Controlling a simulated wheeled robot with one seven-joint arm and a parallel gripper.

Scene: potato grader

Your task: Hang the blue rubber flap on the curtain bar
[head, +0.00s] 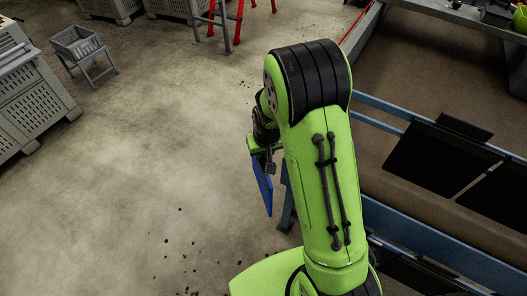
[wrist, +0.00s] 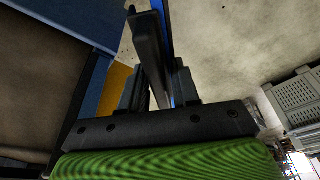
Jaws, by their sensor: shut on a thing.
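My gripper (head: 266,160) hangs left of my green arm in the head view, partly hidden by it. It is shut on the blue rubber flap (head: 262,188), which hangs down nearly edge-on above the floor. In the wrist view my gripper (wrist: 162,92) has a dark strip between its fingers, and the flap shows as a thin blue edge (wrist: 167,22). Black flaps (head: 437,157) hang along the machine at the right of the head view, beside a blue rail (head: 378,104). I cannot tell which part is the curtain bar. The held flap is apart from the black flaps.
The machine with a brown belt (head: 410,50) fills the right side. Grey slatted crates (head: 30,95) and a small grey basket stand (head: 80,45) are at the left. Red legs (head: 240,15) stand at the back. The floor between is mostly clear, with scattered dark crumbs.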

